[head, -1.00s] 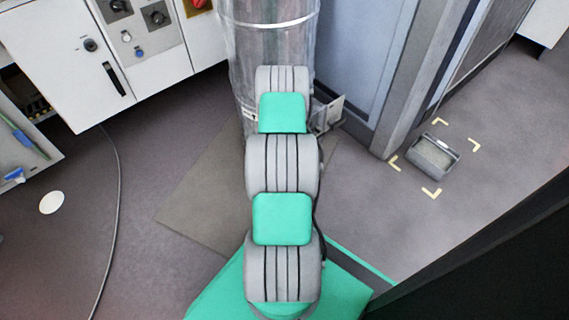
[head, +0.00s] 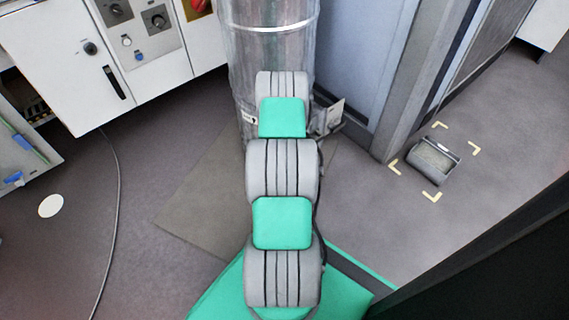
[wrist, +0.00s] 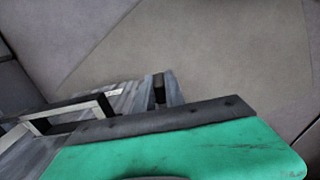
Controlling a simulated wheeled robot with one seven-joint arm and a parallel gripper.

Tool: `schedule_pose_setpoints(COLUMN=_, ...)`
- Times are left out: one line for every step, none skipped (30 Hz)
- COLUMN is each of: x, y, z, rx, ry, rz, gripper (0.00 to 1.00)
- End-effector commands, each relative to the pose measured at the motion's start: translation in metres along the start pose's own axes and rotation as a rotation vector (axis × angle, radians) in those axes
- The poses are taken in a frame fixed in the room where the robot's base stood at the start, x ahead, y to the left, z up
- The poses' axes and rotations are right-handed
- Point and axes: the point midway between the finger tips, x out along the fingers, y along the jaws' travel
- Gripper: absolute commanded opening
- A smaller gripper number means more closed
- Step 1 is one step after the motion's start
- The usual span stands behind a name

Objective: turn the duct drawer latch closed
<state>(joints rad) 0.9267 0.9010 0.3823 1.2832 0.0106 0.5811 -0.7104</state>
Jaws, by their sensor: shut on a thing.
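The duct (head: 268,48) is a shiny metal column rising behind my arm in the head view. A pale plate on a bracket (head: 334,113) sticks out at its right side, beside my arm. In the wrist view, the green body of my gripper (wrist: 165,112) with its dark strip fills the bottom. Just beyond it are grey ribbed metal and a pale and dark frame (wrist: 60,116) at left. A small dark upright piece (wrist: 158,88), perhaps the latch, stands at the strip's far edge. My gripper is shut on the latch; its fingertips and the hold are mostly hidden.
White control cabinets (head: 90,60) stand at the left. A grey bin (head: 433,161) lies on the floor inside yellow corner marks at the right. A cable (head: 118,200) and a white disc (head: 51,205) lie on open floor at left. A dark panel (head: 500,265) fills the lower right.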

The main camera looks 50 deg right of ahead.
Motion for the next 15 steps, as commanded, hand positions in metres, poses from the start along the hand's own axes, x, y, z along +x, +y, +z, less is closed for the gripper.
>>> schedule_pose_setpoints(x=0.0002, y=-0.0011, z=0.0002, rx=-0.001, ry=-0.001, rz=-0.002, gripper=0.00)
schedule_pose_setpoints(x=0.0002, y=-0.0011, z=0.0002, rx=-0.001, ry=-0.001, rz=-0.002, gripper=0.00)
schedule_pose_setpoints(x=0.0003, y=-0.0012, z=0.0002, rx=-0.001, ry=-0.001, rz=-0.002, gripper=0.00)
schedule_pose_setpoints(x=0.0003, y=-0.0012, z=0.0002, rx=-0.001, ry=-0.001, rz=-0.002, gripper=0.00)
schedule_pose_setpoints(x=0.0002, y=-0.0013, z=0.0002, rx=-0.001, ry=-0.001, rz=-0.002, gripper=0.00)
schedule_pose_setpoints(x=0.0001, y=-0.0013, z=0.0002, rx=-0.001, ry=-0.001, rz=0.000, gripper=0.00)
schedule_pose_setpoints(x=0.0001, y=-0.0014, z=0.0002, rx=-0.001, ry=-0.001, rz=0.002, gripper=0.00)
schedule_pose_setpoints(x=-0.0001, y=-0.0015, z=0.0002, rx=-0.001, ry=-0.001, rz=0.006, gripper=0.00)
schedule_pose_setpoints(x=-0.0003, y=-0.0016, z=0.0000, rx=-0.002, ry=-0.001, rz=0.012, gripper=0.00)
schedule_pose_setpoints(x=-0.0003, y=-0.0017, z=-0.0001, rx=-0.002, ry=0.000, rz=0.018, gripper=0.00)
schedule_pose_setpoints(x=-0.0003, y=-0.0020, z=-0.0001, rx=-0.002, ry=0.000, rz=0.025, gripper=0.00)
schedule_pose_setpoints(x=-0.0002, y=-0.0026, z=0.0003, rx=-0.003, ry=-0.002, rz=0.036, gripper=0.00)
schedule_pose_setpoints(x=-0.0001, y=-0.0030, z=0.0003, rx=-0.003, ry=-0.002, rz=0.047, gripper=0.00)
schedule_pose_setpoints(x=-0.0002, y=-0.0035, z=0.0001, rx=-0.004, ry=-0.002, rz=0.058, gripper=0.00)
schedule_pose_setpoints(x=-0.0005, y=-0.0035, z=0.0002, rx=-0.004, ry=-0.002, rz=0.078, gripper=0.00)
